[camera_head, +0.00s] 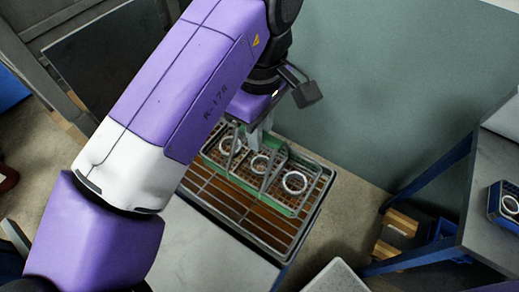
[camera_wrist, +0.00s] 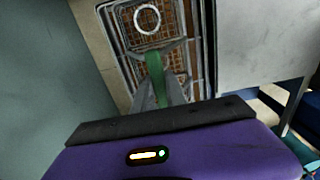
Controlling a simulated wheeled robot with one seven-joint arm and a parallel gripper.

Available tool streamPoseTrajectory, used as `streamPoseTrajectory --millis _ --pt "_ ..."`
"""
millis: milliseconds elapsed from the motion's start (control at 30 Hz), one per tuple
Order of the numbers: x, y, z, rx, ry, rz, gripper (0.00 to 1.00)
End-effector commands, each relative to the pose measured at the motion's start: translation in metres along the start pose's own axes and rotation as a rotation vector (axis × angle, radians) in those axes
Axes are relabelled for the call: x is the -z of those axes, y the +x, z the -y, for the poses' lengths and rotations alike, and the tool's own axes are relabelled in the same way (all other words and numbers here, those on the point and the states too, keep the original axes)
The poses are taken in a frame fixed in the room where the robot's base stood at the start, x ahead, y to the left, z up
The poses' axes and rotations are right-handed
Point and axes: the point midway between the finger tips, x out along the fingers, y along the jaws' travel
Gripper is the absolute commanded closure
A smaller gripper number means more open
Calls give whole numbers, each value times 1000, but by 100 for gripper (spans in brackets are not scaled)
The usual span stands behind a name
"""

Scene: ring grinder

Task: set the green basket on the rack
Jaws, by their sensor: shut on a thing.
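The green basket (camera_head: 238,180) holds three pale metal rings in a row, such as the right one (camera_head: 295,183). It is over the wire rack (camera_head: 262,238), inside the rack's outline. I cannot tell whether its bottom touches the rack. My gripper (camera_head: 262,138) is above the middle of the basket, shut on its handle. In the wrist view, the green handle (camera_wrist: 155,67) lies between the fingers of my gripper (camera_wrist: 158,88). One ring (camera_wrist: 147,18) shows beyond it, at the top. The basket's near part is hidden in that view.
A grey surface (camera_head: 205,250) lies in front of the rack, and a grey-green wall (camera_head: 400,85) stands behind. At the right, a blue-legged table (camera_head: 490,190) carries a blue container with rings. Wooden blocks (camera_head: 400,223) are on the floor near it.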

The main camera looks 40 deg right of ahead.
Motion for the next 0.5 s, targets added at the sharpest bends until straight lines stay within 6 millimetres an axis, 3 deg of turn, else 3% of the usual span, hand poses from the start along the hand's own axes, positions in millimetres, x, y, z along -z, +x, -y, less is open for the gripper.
streamPoseTrajectory --millis 167,500 --pt "0 8 0 0 0 -1 100" --pt "0 43 0 0 -1 -2 100"
